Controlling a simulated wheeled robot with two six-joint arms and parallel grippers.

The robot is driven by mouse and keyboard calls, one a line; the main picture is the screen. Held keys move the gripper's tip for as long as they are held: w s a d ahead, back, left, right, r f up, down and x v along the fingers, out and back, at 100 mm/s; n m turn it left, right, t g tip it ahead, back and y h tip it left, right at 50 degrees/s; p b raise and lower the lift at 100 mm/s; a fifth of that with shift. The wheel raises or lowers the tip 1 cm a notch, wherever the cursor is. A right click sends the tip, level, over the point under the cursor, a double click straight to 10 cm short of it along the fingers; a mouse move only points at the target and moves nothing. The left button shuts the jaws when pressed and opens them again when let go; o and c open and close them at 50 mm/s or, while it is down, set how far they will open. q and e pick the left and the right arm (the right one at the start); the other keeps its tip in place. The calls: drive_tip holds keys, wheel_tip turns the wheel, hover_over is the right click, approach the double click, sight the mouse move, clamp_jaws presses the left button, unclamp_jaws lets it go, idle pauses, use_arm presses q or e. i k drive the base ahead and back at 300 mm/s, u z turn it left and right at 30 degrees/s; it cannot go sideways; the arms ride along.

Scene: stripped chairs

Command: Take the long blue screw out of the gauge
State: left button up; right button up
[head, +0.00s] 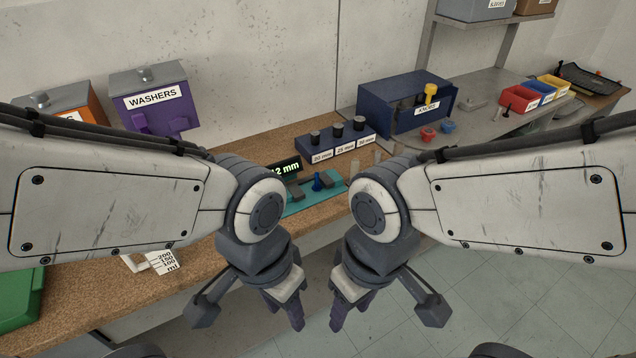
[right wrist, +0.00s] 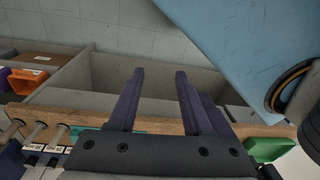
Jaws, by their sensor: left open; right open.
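The gauge (head: 300,205) has a teal base, grey jaw blocks and a black display with green digits ending in "2 mm"; it stands on the cork-coloured bench. A small blue screw (head: 317,183) stands between its jaws; its lower part and length cannot be made out. My left gripper (head: 296,318) and right gripper (head: 337,320) hang in front of the bench, low and near each other, both apart from the gauge. In the right wrist view my right gripper (right wrist: 159,74) is open and empty, with nothing between its fingers. My left gripper is open with no held thing visible.
Behind the gauge is a blue rack (head: 340,152) with dark-capped screws and millimetre labels. A blue knobs box (head: 405,105) stands right of it, a purple washers box (head: 150,100) at left.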

sight(316, 187)
drive_tip(key=z, duration=0.55)
drive_tip(key=k, duration=1.2)
drive_tip(key=z, duration=0.8)
drive_tip(key=i, duration=2.15)
drive_tip(key=u, duration=1.6)
drive_tip(key=i, duration=0.8)
drive_tip(key=u, duration=0.75)
